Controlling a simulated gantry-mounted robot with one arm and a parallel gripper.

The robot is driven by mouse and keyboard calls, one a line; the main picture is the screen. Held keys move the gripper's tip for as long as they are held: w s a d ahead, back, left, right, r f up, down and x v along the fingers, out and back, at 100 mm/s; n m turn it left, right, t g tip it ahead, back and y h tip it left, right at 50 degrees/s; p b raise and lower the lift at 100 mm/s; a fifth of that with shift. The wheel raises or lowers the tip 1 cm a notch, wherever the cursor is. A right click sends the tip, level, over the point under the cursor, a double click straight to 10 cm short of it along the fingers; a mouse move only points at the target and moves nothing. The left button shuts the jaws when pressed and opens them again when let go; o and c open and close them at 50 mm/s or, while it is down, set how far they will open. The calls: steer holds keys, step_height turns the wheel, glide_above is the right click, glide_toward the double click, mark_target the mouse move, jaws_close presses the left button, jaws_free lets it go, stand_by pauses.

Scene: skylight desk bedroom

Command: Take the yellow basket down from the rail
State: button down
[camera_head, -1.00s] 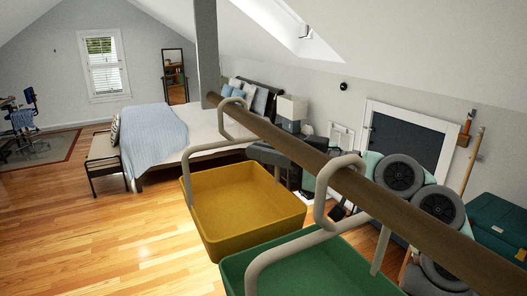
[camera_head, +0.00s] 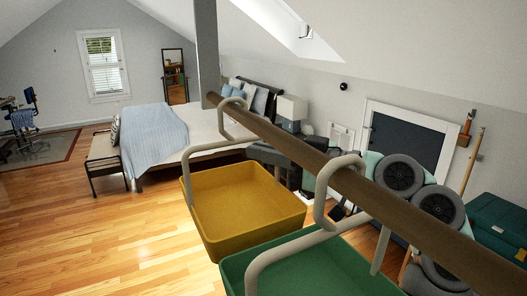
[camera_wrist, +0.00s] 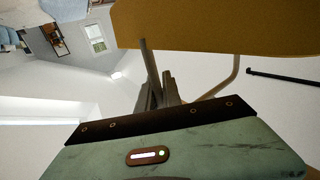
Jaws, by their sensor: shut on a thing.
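The yellow basket (camera_head: 245,205) hangs level from the wooden rail (camera_head: 300,150) by a pale wire hanger (camera_head: 224,122), hooked over the rail. In the wrist view the yellow basket (camera_wrist: 225,25) fills the top right. My gripper (camera_wrist: 158,88) is shut on one side arm of the hanger, below the basket in that picture. In the head view my gripper (camera_head: 277,165) is dark and partly hidden behind the rail, at the basket's far right side. I cannot see the exact contact.
A green basket (camera_head: 310,265) hangs on the same rail, nearer the camera and close beside the yellow one. Its hook (camera_head: 330,190) is over the rail. A grey post (camera_head: 206,50) stands at the rail's far end. A bed (camera_head: 200,130) is beyond; open wooden floor (camera_head: 110,240) lies left.

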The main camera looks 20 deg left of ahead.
steer(key=shift+r, duration=0.15)
steer(key=shift+r+b, duration=0.8)
steer(key=shift+r, duration=0.75)
steer(key=shift+s, duration=0.1)
steer(key=s+a+b, duration=0.3)
steer(key=s+a, duration=0.1)
steer(key=shift+s, duration=0.2)
stand_by(0.3)
steer(key=shift+a+f, duration=0.1)
